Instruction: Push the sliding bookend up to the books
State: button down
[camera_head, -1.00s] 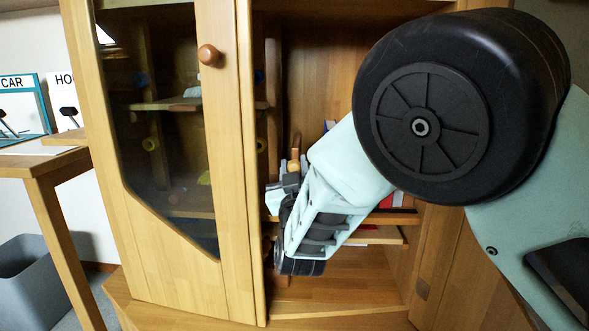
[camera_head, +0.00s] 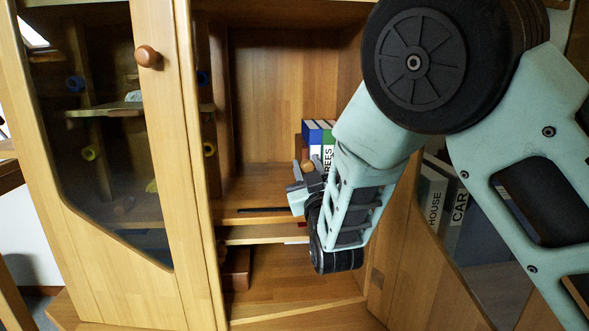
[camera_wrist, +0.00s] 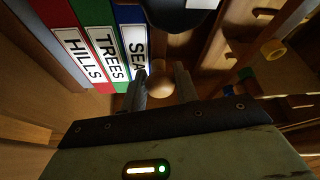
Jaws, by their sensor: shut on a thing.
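The sliding bookend shows in the head view as a narrow wooden upright (camera_head: 300,149) with a round wooden knob (camera_wrist: 165,82), on the middle cabinet shelf. My gripper (camera_head: 306,177) is shut on this knob; the wrist view shows its two fingers (camera_wrist: 161,86) on either side. The books (camera_head: 319,138) stand upright just right of the bookend, partly hidden by my arm. In the wrist view the spines read HILLS (camera_wrist: 82,58), TREES (camera_wrist: 107,52) and SEA (camera_wrist: 136,46). The bookend is close to the SEA book; I cannot tell if they touch.
A dark slot (camera_head: 255,211) runs along the shelf, left of my gripper. The glazed left door (camera_head: 190,200) stands open. Books labelled HOUSE (camera_head: 434,200) and CAR (camera_head: 460,208) stand at the right. The shelf left of the bookend is free.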

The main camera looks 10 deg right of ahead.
jog(key=c, duration=1.1)
grip_release()
jog(key=shift+s, duration=0.15)
jog(key=p+v, duration=0.2)
jog(key=v, duration=1.5)
jog(key=shift+s, duration=0.1)
